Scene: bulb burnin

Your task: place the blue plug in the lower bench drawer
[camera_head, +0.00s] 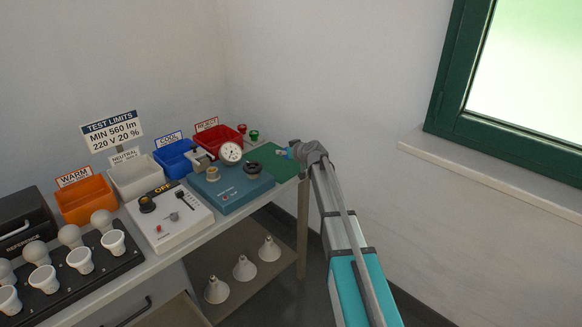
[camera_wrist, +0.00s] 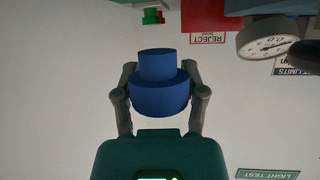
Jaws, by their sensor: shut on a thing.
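My gripper (camera_wrist: 160,95) is shut on the blue plug (camera_wrist: 158,92), a stepped blue cylinder held between both fingers. In the head view my gripper (camera_head: 291,150) is at the right end of the bench, above or beside the green mat (camera_head: 284,168). Only a small bit of the blue plug (camera_head: 289,153) shows there. A drawer handle (camera_head: 136,311) shows under the bench at the lower left. A brownish panel (camera_head: 180,311) beside it may be part of an open drawer; it is cut off by the frame, and I cannot tell which drawer it is.
A red plug (camera_head: 241,128) and a green plug (camera_head: 253,135) stand by the red reject bin (camera_head: 218,139). A blue tester box (camera_head: 232,187) with a dial and a white switch box (camera_head: 170,218) occupy the bench. Several reflector lamps (camera_head: 243,268) stand on the lower shelf.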

